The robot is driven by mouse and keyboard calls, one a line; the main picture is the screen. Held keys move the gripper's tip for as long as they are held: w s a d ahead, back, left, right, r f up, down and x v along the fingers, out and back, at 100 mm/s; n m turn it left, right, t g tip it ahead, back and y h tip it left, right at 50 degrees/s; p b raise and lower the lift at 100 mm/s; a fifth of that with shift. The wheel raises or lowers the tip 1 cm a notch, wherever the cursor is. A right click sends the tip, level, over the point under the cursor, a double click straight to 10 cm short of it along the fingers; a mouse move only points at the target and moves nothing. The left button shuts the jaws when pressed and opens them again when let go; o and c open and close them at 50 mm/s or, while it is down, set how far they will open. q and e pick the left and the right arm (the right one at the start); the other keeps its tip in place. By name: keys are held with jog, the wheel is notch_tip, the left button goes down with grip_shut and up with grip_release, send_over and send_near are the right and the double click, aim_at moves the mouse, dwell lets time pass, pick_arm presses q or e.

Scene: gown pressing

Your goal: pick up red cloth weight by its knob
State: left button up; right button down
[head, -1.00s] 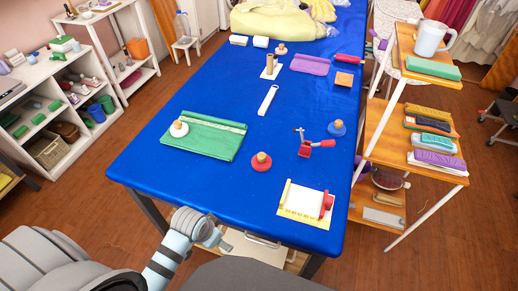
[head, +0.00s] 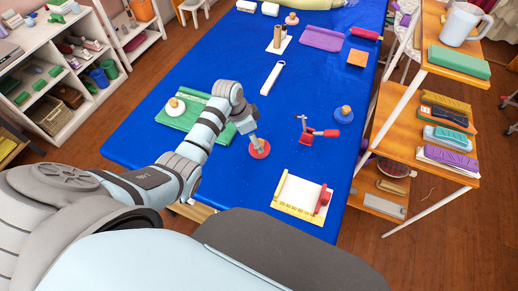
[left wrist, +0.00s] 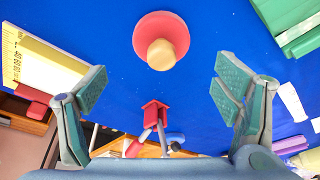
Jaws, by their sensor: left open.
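The red cloth weight (head: 261,154) is a round red disc with a tan wooden knob, standing on the blue table (head: 229,170). In the left wrist view the weight (left wrist: 146,24) is at the top centre, its knob (left wrist: 161,55) pointing towards the camera. My left gripper (head: 251,127) is just above the weight in the head view and partly covers the knob. In the left wrist view my left gripper (left wrist: 161,87) is open and empty, and the knob shows beyond the gap between its fingertips. My right gripper is not in view.
A folded green cloth (head: 170,122) with a white weight (head: 174,107) lies left of my arm. A shelf rack (head: 452,165) stands beside the table.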

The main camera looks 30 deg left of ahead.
aim_at(260, 142)
pick_arm(q)
jog(key=b+x, duration=0.1)
jog(key=x, duration=0.5)
jog(key=shift+w+a, duration=0.1)
jog(key=shift+w, duration=0.1)
jog(key=shift+w+f, duration=0.15)
jog(key=shift+f, duration=0.05)
jog(key=shift+s+r, duration=0.3)
jog(key=shift+s, duration=0.05)
jog(key=c, duration=1.9)
jog(key=shift+s, duration=0.1)
grip_shut()
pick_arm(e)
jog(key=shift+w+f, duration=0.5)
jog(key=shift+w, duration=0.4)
